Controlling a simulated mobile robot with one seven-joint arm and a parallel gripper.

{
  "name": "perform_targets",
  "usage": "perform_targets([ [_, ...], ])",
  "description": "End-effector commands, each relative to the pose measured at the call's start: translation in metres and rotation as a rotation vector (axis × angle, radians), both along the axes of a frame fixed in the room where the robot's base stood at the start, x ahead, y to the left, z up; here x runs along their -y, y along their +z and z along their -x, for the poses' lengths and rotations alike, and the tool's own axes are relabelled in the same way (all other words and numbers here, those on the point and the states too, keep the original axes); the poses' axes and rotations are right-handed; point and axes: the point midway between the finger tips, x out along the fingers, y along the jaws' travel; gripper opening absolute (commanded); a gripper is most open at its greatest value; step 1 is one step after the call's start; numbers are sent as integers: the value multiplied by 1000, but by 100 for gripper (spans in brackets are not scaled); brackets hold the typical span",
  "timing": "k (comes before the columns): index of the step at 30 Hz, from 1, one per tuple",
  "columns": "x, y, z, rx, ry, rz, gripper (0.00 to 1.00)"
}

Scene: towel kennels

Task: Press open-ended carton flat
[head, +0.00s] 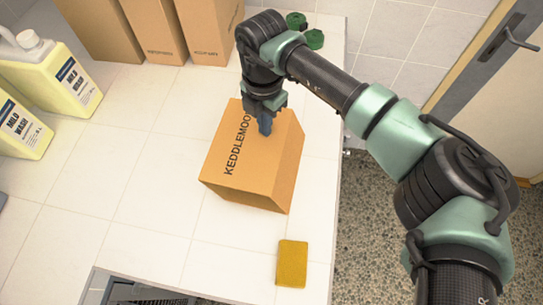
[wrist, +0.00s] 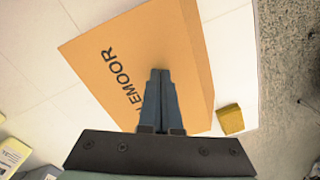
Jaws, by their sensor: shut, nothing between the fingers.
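An orange-brown carton (head: 250,172) with dark lettering "KEDDLEMOO…" stands on the white tiled counter, still box-shaped. Its lettered face fills the middle of the wrist view (wrist: 185,50), where the lettering is partly covered by my fingers. My gripper (head: 265,128) points down at the carton's top, near the lettering, with its fingers together and nothing between them. In the wrist view the closed fingertips (wrist: 160,72) lie in front of the lettered face. I cannot tell whether they touch it. The carton's open ends are not clearly visible.
A yellow sponge (head: 292,263) lies near the counter's front right edge. Yellow jugs (head: 62,82) stand at left.

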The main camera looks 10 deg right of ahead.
Motion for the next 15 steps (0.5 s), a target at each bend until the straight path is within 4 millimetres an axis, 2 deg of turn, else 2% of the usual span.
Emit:
perform_targets([
  [1, 0, -5, 2, -11, -1, 5, 0],
  [15, -2, -9, 2, -15, -2, 7, 0],
])
